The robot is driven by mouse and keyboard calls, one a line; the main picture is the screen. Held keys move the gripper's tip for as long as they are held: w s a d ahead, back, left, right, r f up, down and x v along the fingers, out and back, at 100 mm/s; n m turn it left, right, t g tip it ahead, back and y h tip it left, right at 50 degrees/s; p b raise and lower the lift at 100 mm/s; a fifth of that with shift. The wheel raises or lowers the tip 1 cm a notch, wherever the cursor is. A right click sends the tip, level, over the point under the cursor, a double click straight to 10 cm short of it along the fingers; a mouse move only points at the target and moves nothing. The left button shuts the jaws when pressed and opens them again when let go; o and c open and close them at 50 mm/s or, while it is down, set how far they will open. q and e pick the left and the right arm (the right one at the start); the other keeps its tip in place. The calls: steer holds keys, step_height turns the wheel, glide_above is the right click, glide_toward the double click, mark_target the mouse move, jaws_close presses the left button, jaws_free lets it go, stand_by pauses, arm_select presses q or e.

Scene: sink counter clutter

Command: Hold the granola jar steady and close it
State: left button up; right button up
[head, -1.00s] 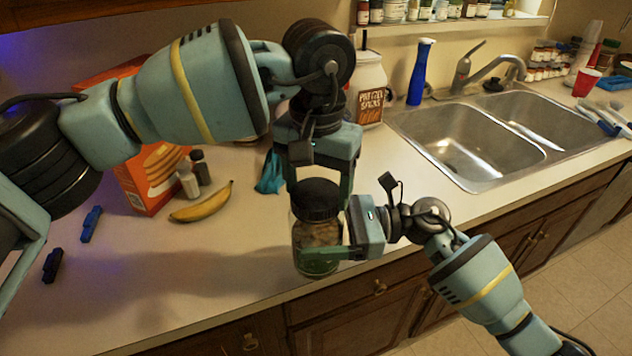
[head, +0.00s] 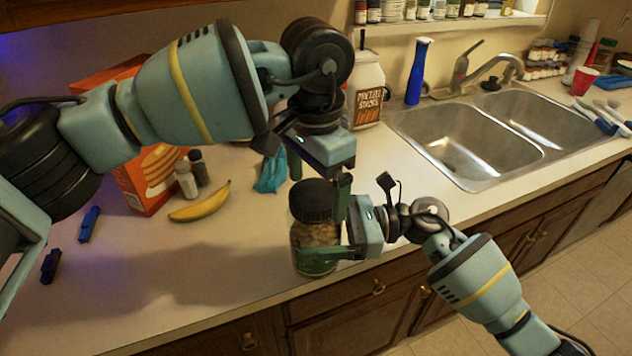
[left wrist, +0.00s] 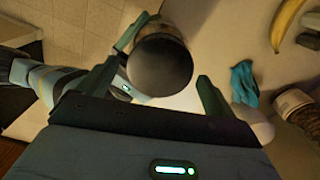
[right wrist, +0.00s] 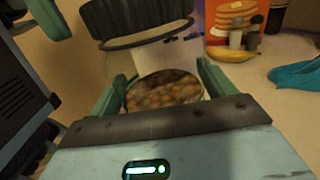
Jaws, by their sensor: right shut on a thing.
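The granola jar (head: 316,240) stands upright near the counter's front edge. It is clear glass with brown granola inside, also visible in the right wrist view (right wrist: 165,93). My right gripper (head: 335,252) is shut on the jar's lower body from the right, with a finger on each side in the right wrist view (right wrist: 162,78). My left gripper (head: 318,178) is above and beside the lid. Its fingers are spread in the left wrist view (left wrist: 157,82), with a gap beside the lid (left wrist: 160,66).
A banana (head: 200,202), two shakers (head: 187,180) and an orange box (head: 140,190) stand to the left. A teal cloth (head: 270,174) lies behind the jar. A pretzel jar (head: 368,92), blue bottle (head: 418,72) and double sink (head: 460,145) are farther back right.

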arm_select(q)
steer(key=shift+r, duration=0.1)
steer(key=shift+r, duration=2.2)
steer(key=shift+c, duration=0.2)
